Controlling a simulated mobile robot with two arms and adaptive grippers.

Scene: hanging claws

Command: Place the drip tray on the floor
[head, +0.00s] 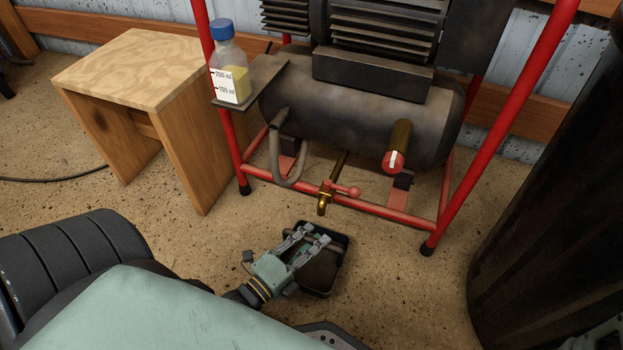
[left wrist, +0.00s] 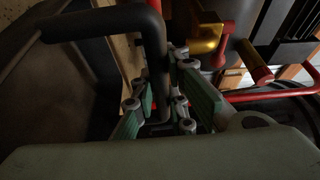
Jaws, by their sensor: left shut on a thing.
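The drip tray (head: 343,253) is a dark, shallow tray with rounded corners and a brownish inside, in front of the compressor frame. My right gripper is not in view.
The compressor (head: 375,110) stands in a red tube frame (head: 395,217) behind the tray. A brass drain tap (head: 324,200) points down just behind it. A wooden stool (head: 140,75) is at left, a bottle (head: 229,70) on a small shelf. A dark cylinder (head: 560,180) stands at right.

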